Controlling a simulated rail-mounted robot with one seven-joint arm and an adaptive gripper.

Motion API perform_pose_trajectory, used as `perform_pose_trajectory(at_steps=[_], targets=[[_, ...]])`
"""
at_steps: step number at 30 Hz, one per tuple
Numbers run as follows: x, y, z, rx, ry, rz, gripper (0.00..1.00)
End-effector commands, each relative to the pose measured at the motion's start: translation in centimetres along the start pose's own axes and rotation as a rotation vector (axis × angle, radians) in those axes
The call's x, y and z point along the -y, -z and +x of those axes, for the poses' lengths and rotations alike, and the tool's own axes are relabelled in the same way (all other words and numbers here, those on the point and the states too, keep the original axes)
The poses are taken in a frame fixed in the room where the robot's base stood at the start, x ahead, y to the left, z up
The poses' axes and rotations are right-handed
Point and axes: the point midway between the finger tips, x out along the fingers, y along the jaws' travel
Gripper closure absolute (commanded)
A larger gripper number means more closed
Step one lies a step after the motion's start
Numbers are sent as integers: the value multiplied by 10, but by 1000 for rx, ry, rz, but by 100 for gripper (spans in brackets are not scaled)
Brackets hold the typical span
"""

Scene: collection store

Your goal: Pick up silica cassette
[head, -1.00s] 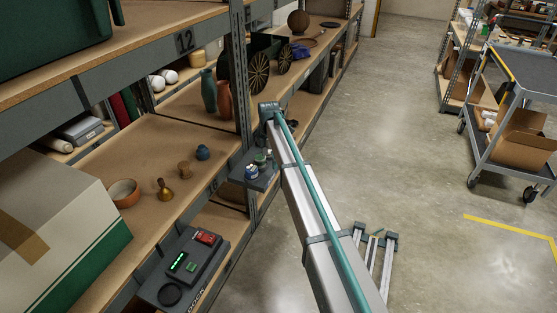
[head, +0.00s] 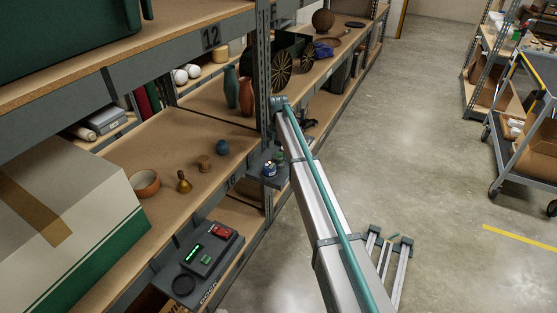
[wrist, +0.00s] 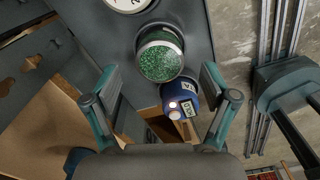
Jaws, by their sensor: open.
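The silica cassette appears to be the round container with green granules under a clear face (wrist: 160,60) in the wrist view. It stands on a small grey side shelf (wrist: 95,25). My gripper (wrist: 160,84) is open, its fingers apart on the left and right below the cassette in the picture, with nothing between them gripped. A blue container (wrist: 179,98) with a white label and a small light sits just below the cassette, close to it. In the head view, the small green-topped item (head: 278,157) on that shelf is probably the cassette; my arm partly hides this area.
A round white dial (wrist: 128,3) is above the cassette in the wrist view. The rack shelf (head: 150,150) holds a bowl (head: 145,183), a brass bell (head: 184,182) and vases (head: 246,97). A dock device (head: 205,255) sits at its front.

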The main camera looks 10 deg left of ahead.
Motion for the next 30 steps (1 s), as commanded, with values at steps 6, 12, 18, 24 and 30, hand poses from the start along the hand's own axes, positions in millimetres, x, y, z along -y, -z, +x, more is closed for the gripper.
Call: perform_pose_trajectory(at_steps=[6,12,18,24,30], targets=[[0,-2,30,-1,1,1,15],[0,-2,40,0,0,1,15],[0,-2,39,0,0,2,29],[0,-2,39,0,0,2,62],[0,-2,39,0,0,2,82]])
